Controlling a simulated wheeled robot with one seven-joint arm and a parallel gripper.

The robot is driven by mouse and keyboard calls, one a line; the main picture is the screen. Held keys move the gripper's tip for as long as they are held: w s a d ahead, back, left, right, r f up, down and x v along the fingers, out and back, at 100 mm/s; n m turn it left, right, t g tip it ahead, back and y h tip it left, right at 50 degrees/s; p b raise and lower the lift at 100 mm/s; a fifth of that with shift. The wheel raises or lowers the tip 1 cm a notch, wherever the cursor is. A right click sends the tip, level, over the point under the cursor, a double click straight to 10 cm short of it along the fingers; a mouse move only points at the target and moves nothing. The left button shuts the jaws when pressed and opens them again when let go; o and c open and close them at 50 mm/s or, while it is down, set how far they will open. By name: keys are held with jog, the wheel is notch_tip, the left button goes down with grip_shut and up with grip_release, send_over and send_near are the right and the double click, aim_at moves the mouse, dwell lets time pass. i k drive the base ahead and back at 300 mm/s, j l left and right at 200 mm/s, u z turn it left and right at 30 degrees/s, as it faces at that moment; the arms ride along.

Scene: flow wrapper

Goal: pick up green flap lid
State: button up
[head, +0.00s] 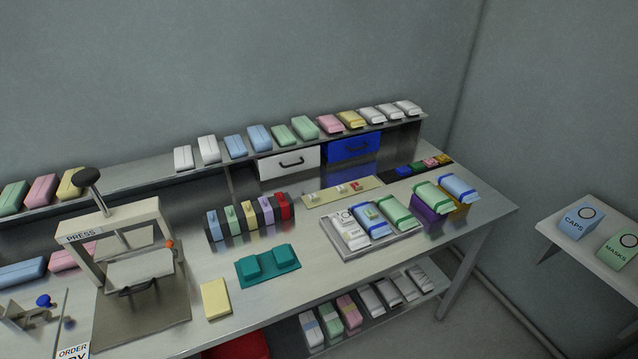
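No thing is marked as the green flap lid, and several small green pieces show. A green piece (231,214) stands second from left in a black rack (263,221), between a blue and a yellow one. A small pale green piece (371,213) lies on top of a blue pack (369,223) in the grey tray (376,249). A small green square (417,169) lies in a dark strip at the back right, between blue and pink ones. Which of these is the lid is too small to tell. My gripper is not in view.
A press (127,247) with a black knob stands at left. A teal fixture (267,265) and a yellow block (215,299) lie near the table's front. A back shelf (150,177) carries several packs above white and blue drawers. Bare table shows right of the press.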

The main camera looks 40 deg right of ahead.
aim_at(417, 166)
jog(key=z, duration=1.3)
